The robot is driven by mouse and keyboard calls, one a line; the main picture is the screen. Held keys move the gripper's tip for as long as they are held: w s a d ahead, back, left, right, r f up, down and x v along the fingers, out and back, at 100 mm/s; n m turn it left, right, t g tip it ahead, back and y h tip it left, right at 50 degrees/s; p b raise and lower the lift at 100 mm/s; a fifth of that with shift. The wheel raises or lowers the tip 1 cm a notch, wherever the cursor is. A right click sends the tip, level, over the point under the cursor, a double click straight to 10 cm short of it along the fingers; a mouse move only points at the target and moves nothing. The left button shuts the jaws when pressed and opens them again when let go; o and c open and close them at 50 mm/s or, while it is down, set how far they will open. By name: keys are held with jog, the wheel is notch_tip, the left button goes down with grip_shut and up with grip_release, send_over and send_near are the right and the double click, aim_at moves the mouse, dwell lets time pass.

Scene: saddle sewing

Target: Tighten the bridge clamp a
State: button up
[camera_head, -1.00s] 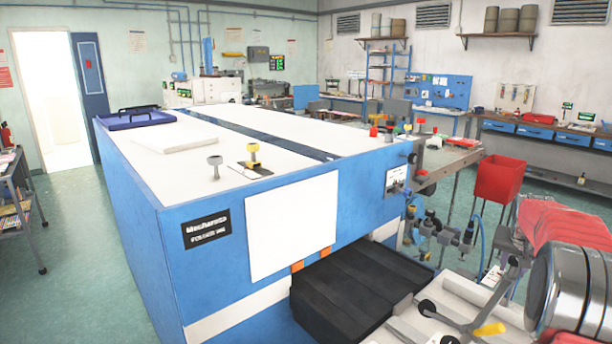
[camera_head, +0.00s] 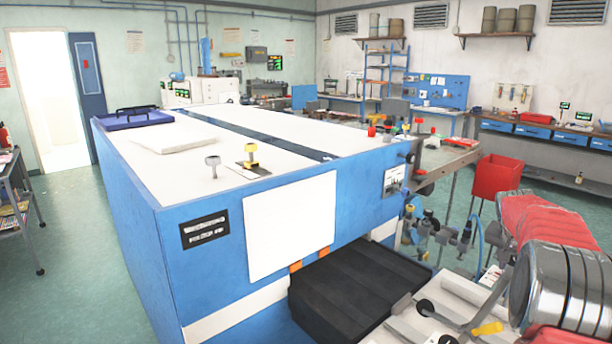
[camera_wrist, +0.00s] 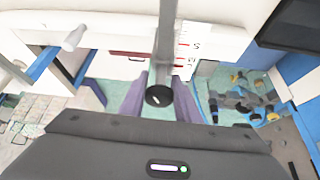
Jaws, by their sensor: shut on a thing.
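In the wrist view, my gripper (camera_wrist: 159,100) has its two purple-grey fingers on either side of a round black knob (camera_wrist: 158,96). It is shut on this knob, which sits at the near end of a grey metal bar (camera_wrist: 167,40). I take this to be the bridge clamp, but no label shows which clamp it is. In the head view, a lever with a black knob (camera_head: 424,307) and a yellow handle (camera_head: 488,329) show at the machine's lower right. My gripper's fingers cannot be made out there.
A white scale with red marks (camera_wrist: 186,45) lies beside the bar. A pale handle (camera_wrist: 74,38) stands at the upper left. The large blue machine (camera_head: 190,280) fills the middle of the head view. A red bin (camera_head: 496,178) stands behind my arm at the right.

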aim_at(514, 258)
jog(key=shift+m+g, duration=0.4)
jog(key=shift+m, duration=0.4)
jog(key=shift+m+g+h, duration=0.3)
jog(key=shift+m, duration=0.4)
jog(key=o, duration=1.1)
jog(key=shift+r, duration=0.1)
jog(key=shift+r, duration=2.4)
